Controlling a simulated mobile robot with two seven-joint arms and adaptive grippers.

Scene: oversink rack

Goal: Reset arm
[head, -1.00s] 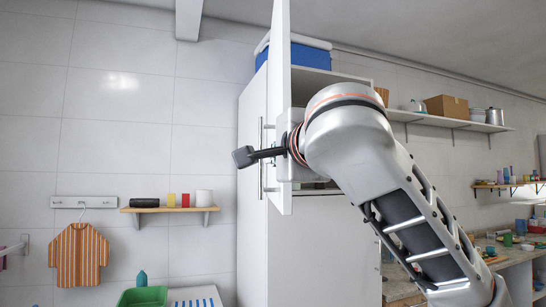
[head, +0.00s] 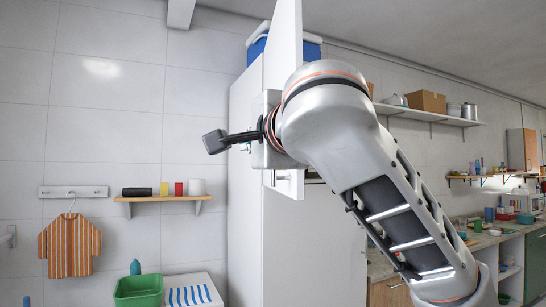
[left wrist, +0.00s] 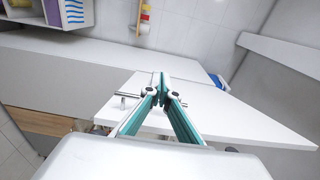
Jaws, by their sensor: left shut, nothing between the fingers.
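My left gripper (head: 213,142) is in front of the open white cabinet door (head: 287,40) in the head view, its dark fingertips pointing left. In the left wrist view its teal-lined fingers (left wrist: 160,78) meet at the tips, shut and empty. The door also shows as a white panel (left wrist: 235,118) beyond the fingers there, with a metal handle (left wrist: 127,95) left of them. Whether the gripper touches the door cannot be told. My arm hides part of the door and the cabinet (head: 310,245). My right gripper is not in view.
A blue box (head: 312,50) stands on top of the cabinet. A small wall shelf (head: 165,198) and a hanging striped shirt (head: 70,245) are at left, above a green bin (head: 138,292). Wall shelves (head: 430,117) and a counter (head: 485,240) are at right.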

